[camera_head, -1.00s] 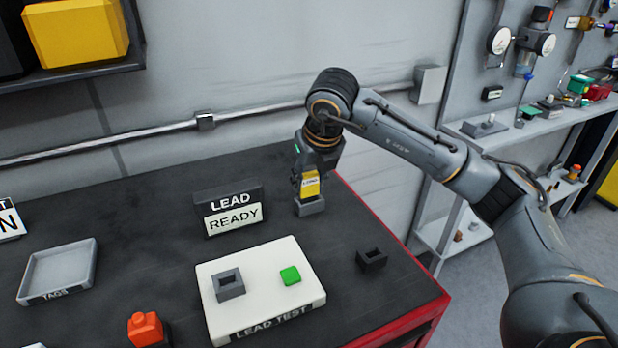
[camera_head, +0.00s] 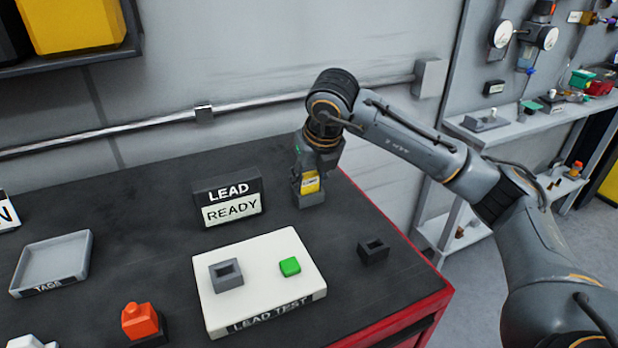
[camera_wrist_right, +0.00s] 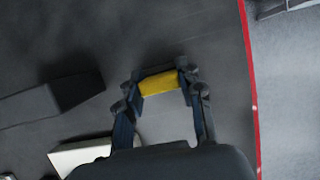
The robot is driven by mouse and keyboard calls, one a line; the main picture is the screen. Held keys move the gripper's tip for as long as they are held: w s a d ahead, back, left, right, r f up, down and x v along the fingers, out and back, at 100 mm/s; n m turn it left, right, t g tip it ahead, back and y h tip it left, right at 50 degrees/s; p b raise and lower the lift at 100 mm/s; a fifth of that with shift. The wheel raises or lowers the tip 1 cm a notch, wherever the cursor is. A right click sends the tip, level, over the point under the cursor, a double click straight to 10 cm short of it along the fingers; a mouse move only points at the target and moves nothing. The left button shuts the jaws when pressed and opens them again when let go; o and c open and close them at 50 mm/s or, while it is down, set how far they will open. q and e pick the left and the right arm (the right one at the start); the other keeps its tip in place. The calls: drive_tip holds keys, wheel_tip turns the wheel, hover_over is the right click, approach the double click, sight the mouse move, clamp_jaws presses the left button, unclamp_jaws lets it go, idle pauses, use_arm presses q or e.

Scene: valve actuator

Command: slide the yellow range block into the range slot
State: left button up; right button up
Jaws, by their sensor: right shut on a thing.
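In the right wrist view the yellow block (camera_wrist_right: 159,83) spans the gap between the fingertips (camera_wrist_right: 160,85). My left gripper is not in view.
A LEAD READY sign (camera_head: 228,203) stands left of the holder. In front are a white LEAD TEST board (camera_head: 262,305) with a green button (camera_head: 290,266), and a black socket (camera_head: 373,251). A TAGS tray (camera_head: 52,262) and orange piece (camera_head: 140,318) are at left. The wall is close behind.

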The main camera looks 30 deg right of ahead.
drive_tip(key=o, duration=1.3)
drive_tip(key=shift+f, duration=0.15)
drive_tip(key=shift+c, duration=0.2)
drive_tip(key=v, duration=1.2)
drive_tip(key=shift+w, duration=0.1)
